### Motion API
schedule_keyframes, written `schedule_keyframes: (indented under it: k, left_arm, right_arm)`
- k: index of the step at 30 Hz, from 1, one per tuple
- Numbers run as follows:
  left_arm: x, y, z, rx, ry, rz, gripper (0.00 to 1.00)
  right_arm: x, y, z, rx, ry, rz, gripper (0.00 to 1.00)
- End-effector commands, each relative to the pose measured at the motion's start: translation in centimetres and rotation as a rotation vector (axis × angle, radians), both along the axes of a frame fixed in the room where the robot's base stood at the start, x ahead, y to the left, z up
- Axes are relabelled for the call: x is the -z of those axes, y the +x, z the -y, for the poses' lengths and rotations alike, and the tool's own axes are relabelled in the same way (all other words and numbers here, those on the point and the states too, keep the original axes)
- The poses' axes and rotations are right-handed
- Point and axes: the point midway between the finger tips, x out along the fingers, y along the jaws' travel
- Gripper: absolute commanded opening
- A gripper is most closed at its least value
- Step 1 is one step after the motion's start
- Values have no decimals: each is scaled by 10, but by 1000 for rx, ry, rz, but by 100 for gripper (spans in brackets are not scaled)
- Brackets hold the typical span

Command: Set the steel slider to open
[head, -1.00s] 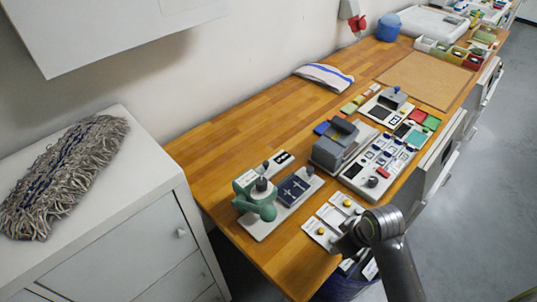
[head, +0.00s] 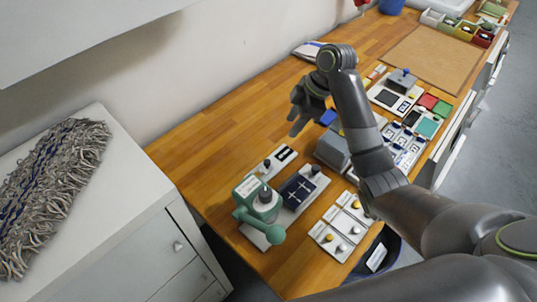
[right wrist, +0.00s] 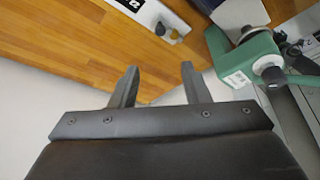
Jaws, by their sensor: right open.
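A white plate (head: 278,158) with black marks and a small dark grey knob lies behind the green hand press. It also shows in the right wrist view (right wrist: 131,5), with the knob (right wrist: 160,28) beside it. Small white plates (head: 328,240) with yellow and steel-coloured knobs lie at the table's front edge. I cannot tell for sure which of these is the steel slider. My right gripper (head: 294,118) is open and empty above the table, behind and right of the press. In the right wrist view its two fingers (right wrist: 160,70) stand apart with nothing between them. My left gripper is not in view.
The green press (head: 248,192) stands beside a dark blue panel (head: 298,190). A grey box-like device (head: 332,152) is partly hidden by my right arm. A white cabinet with a mop head (head: 58,165) stands at left. The wooden table's back left (head: 205,140) is clear.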

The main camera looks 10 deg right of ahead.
Motion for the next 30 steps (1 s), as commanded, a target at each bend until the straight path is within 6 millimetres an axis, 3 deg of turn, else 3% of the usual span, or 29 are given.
schedule_keyframes:
  k: [6,14,18,30]
  left_arm:
    - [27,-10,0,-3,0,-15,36]
    - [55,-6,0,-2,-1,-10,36]
    - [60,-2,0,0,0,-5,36]
    - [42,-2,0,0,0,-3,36]
  right_arm:
    - [27,1,-9,1,2,0,42]
    - [56,4,-21,3,1,1,42]
    - [82,5,-33,3,3,-4,42]
    - [145,11,-59,5,0,-2,42]
